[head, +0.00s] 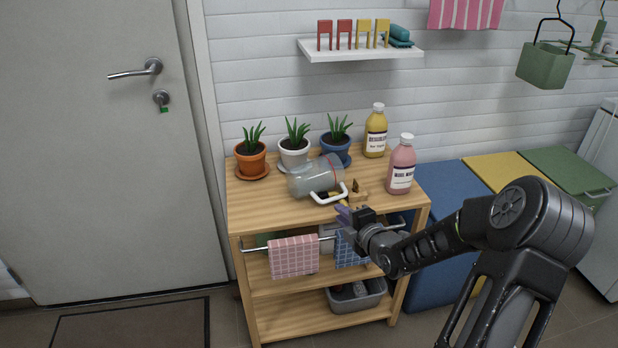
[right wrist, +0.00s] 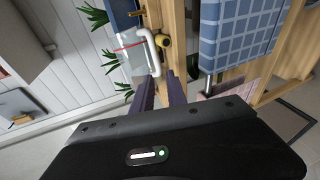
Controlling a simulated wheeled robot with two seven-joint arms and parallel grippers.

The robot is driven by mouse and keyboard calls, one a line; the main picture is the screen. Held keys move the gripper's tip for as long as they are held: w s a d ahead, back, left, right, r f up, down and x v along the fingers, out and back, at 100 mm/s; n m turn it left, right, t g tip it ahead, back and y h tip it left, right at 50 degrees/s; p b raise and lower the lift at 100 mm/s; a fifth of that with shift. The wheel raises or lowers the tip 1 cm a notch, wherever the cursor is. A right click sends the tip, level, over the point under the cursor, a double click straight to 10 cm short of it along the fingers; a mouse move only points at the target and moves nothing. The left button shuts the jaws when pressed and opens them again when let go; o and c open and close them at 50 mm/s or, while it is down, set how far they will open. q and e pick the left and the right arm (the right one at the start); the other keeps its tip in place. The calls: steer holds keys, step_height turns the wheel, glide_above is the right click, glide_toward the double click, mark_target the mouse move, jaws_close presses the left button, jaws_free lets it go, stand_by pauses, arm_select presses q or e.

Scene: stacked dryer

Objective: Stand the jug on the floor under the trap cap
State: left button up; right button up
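The clear jug (head: 312,177), with a white handle and a red line around it, lies on its side on the wooden shelf unit's top (head: 262,202). Its handle (head: 330,194) points toward the front edge. My right gripper (head: 347,214) is at that front edge, just below and in front of the handle. In the right wrist view the fingers (right wrist: 161,88) are apart with nothing between them, and the jug (right wrist: 132,58) with its white handle lies beyond the tips. The tiled floor (head: 225,318) shows at the bottom. I cannot make out a trap cap. My left gripper is not in view.
Three potted plants (head: 293,150) stand behind the jug, with a yellow bottle (head: 376,135) and a pink bottle (head: 401,168) to its right. A brush-like wooden item (head: 357,192) lies by the handle. Towels (head: 294,257) hang on the front rail. Coloured bins (head: 445,187) stand right.

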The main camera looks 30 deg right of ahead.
mark_target(330, 201)
steer(key=shift+d+r, duration=0.2)
steer(key=shift+s, duration=0.1)
steer(key=shift+x, duration=1.4)
steer(key=x, duration=0.5)
steer(key=shift+d, duration=0.2)
steer(key=shift+r, duration=0.1)
steer(key=shift+c, duration=0.2)
